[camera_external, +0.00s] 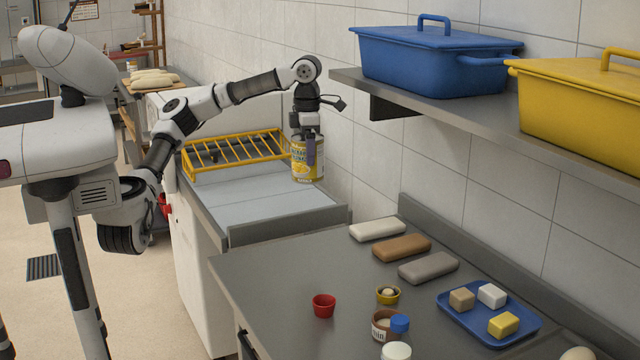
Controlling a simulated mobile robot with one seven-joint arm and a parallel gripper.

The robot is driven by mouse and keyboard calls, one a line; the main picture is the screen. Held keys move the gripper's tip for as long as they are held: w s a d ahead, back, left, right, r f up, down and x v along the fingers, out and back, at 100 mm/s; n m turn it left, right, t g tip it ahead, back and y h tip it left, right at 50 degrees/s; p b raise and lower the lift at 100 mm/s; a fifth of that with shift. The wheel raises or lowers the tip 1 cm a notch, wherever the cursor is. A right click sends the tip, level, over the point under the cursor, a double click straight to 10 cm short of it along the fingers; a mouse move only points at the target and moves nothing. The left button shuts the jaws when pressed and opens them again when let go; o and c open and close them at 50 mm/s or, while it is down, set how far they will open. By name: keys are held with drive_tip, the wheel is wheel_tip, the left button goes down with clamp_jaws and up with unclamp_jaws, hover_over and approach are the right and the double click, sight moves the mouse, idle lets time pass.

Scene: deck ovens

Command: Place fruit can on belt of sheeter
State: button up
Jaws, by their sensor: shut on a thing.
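The fruit can (305,164) is yellow with a printed label and stands upright at the far right of the sheeter, close to the wall. My gripper (309,152) points down from above and is shut on the can, with one finger visible against its side. The can's base appears at the level of the belt, but I cannot tell whether it touches. The sheeter's belt (262,198) is pale grey and flat, and its bare part lies in front of the can. A yellow barred guard (236,152) stands across the sheeter just left of the can.
A steel table (290,275) in front holds dough blocks (402,247), a red cup (323,305), small jars and a blue tray (453,307). A wall shelf (440,102) at the right carries a blue bin (435,60) and a yellow bin (580,105).

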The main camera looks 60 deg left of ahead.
drive_tip(key=s+a+f+n, duration=0.1)
drive_tip(key=a+n, duration=1.1)
drive_tip(key=a, duration=2.1)
wheel_tip(320, 180, down, 19)
drive_tip(key=shift+s+f+p, duration=0.1)
drive_tip(key=shift+f+p, duration=0.05)
drive_tip(key=shift+p, duration=1.1)
drive_tip(key=shift+f, duration=0.1)
drive_tip(key=o, duration=1.5)
drive_tip(key=shift+f, duration=0.1)
drive_tip(key=shift+c, duration=0.2)
wheel_tip(320, 180, up, 12)
drive_tip(key=b, duration=0.2)
drive_tip(key=shift+r, duration=0.2)
